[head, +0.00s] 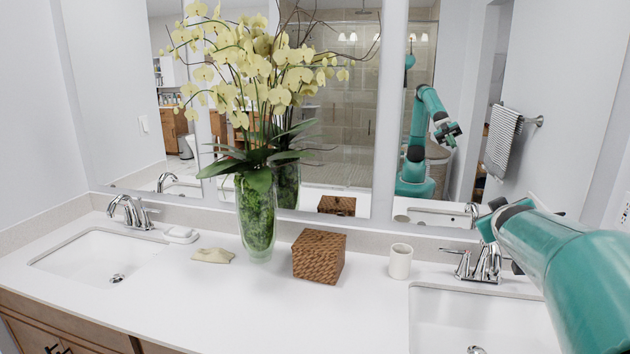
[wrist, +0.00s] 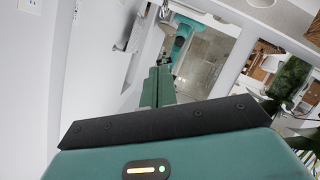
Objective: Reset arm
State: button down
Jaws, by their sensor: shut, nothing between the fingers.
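My teal arm enters at the right of the head view and reaches over the right sink toward the mirror. My gripper's end (head: 492,222) is mostly hidden behind the forearm there. In the wrist view my gripper (wrist: 160,72) shows beyond a dark plate, with its teal fingers together and nothing between them. The arm's reflection, bent with the dark gripper raised, shows in the mirror (head: 447,130).
Along the white counter (head: 200,310) stand a tall vase of yellow orchids (head: 257,215), a brown woven box (head: 319,257) and a white cup (head: 400,261). The right faucet (head: 485,262) is close below my arm. The front middle of the counter is clear.

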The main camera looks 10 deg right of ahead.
jog(key=s+a+f+g+y, duration=0.2)
jog(key=s+a+f, duration=0.2)
jog(key=s+a, duration=0.5)
jog(key=s+a+f+g+y, duration=0.2)
jog(key=s+a+f+y, duration=0.1)
jog(key=s+a, duration=0.6)
jog(key=s+a+f+g+y, duration=0.2)
jog(key=s+a+f, duration=0.4)
jog(key=s+a, duration=0.3)
jog(key=a, duration=0.4)
jog(key=shift+s+a+m+g, duration=0.3)
jog(key=shift+a+m, duration=0.1)
